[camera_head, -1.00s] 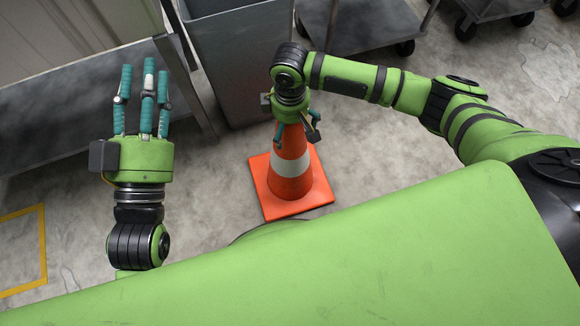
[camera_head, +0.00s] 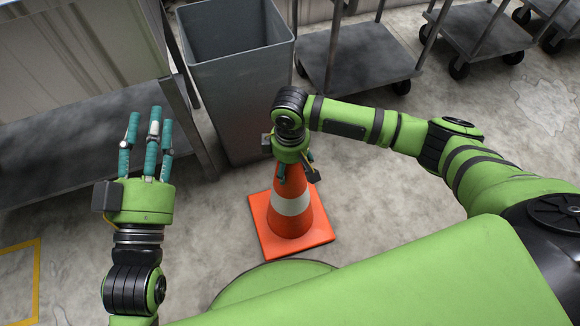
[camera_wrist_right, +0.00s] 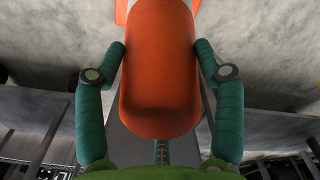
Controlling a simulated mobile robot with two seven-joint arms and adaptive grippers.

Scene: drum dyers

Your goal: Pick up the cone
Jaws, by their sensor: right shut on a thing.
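An orange traffic cone (camera_head: 290,222) with a white band and a square base stands upright on the floor, in the middle of the head view. My right gripper (camera_head: 293,172) is over the cone from above and shut on its upper part. The right wrist view shows the cone's orange top (camera_wrist_right: 160,85) between the teal fingers of the right gripper (camera_wrist_right: 160,70). The gripper hides the cone's tip in the head view. My left gripper (camera_head: 151,128) is open and empty at the left, its fingers spread, away from the cone.
A grey bin (camera_head: 240,90) stands just behind the cone. A grey metal table (camera_head: 85,145) is at the left, behind my left gripper. Several carts, one of them close by (camera_head: 365,65), stand along the back. The concrete floor right of the cone is clear.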

